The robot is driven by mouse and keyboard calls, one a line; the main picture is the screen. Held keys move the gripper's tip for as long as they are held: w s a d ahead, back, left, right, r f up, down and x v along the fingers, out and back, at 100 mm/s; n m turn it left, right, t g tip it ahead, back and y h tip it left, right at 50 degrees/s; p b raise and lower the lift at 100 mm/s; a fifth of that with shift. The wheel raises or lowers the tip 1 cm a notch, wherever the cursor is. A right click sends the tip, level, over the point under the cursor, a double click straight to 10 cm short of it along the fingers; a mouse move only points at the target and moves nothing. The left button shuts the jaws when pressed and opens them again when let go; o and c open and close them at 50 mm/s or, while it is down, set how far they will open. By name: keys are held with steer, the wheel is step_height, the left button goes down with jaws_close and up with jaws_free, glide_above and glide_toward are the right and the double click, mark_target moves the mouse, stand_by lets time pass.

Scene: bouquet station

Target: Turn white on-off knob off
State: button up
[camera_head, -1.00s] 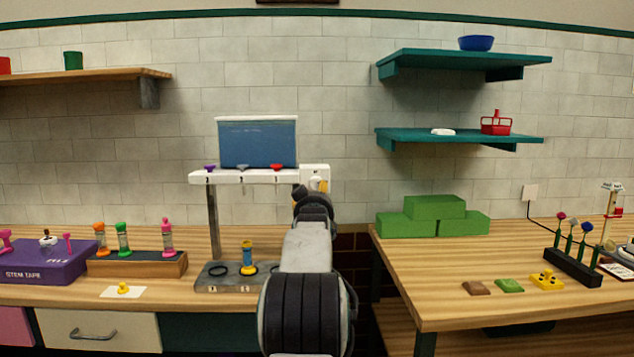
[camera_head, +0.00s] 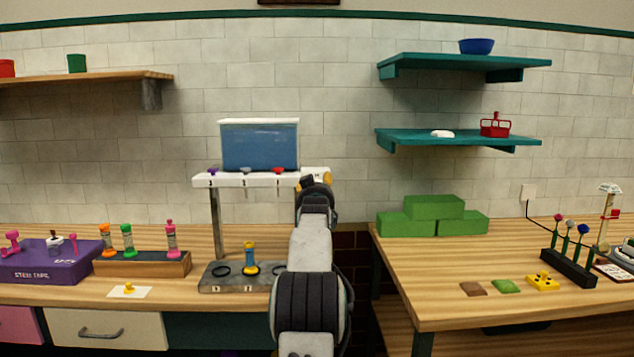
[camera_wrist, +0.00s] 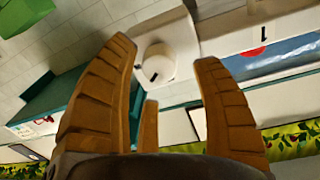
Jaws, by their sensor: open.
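The white on-off knob (camera_wrist: 158,66) is a round knob with a dark mark, on a white box (camera_wrist: 168,38), in the wrist view. My gripper (camera_wrist: 165,54) is open, with its ridged yellow-brown fingers on either side of the knob. I cannot tell whether they touch it. In the head view my gripper (camera_head: 326,180) is in front of the white box (camera_head: 318,172) at the right end of the white dispenser bar (camera_head: 250,181). There my arm hides the knob.
A blue-filled tank (camera_head: 260,148) stands on the bar. A yellow vial (camera_head: 249,258) stands on the grey base (camera_head: 222,284) below. A purple box (camera_head: 50,262) and vial rack (camera_head: 140,264) are left. Green blocks (camera_head: 433,218) and teal shelves (camera_head: 460,137) are right.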

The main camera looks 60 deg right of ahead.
steer(key=shift+p+x, duration=0.35)
steer(key=shift+x, duration=0.5)
steer(key=shift+r, duration=0.1)
jaws_close()
